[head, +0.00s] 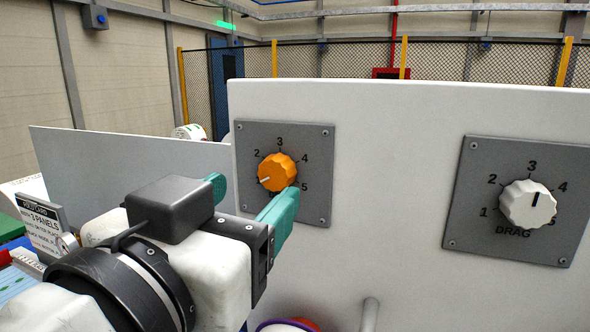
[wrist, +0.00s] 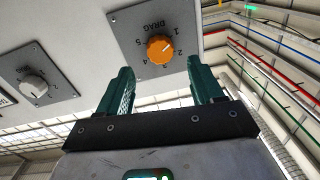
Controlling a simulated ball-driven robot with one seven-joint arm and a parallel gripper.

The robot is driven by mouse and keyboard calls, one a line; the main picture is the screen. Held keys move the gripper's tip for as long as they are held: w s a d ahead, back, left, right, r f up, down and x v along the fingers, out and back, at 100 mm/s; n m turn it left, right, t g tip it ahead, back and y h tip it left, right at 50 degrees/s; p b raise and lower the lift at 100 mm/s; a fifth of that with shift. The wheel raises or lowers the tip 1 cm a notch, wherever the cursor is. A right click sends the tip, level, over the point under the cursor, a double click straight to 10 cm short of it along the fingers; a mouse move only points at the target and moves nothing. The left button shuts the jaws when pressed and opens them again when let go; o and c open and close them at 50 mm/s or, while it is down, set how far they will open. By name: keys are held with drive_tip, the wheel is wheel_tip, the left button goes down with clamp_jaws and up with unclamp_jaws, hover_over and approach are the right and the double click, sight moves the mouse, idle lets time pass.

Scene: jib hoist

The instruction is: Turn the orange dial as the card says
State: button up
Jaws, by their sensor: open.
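The orange dial (head: 277,172) sits on a grey plate (head: 318,208) numbered around it, on a white upright panel. Its white mark points lower left, at about 1. The dial also shows in the wrist view (wrist: 160,48), with DRAG lettered on its plate. A small card (head: 38,218) at the far left reads "3 PANELS"; its other lines are too small to read. My gripper (head: 255,186) is open, its teal fingers pointing at the panel. In the wrist view its fingers (wrist: 160,68) stand apart on either side below the dial, with nothing between them.
A second grey plate (head: 470,240) at the right carries a white dial (head: 528,204), its mark pointing up near 3. A curved grey handle or pipe (head: 370,314) stands out below the panel. A lower pale panel (head: 110,165) extends left.

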sight(273, 176)
drive_tip(key=shift+p+x, duration=0.45)
drive_tip(key=shift+x, duration=2.25)
drive_tip(key=shift+c, duration=0.2)
drive_tip(key=c, duration=1)
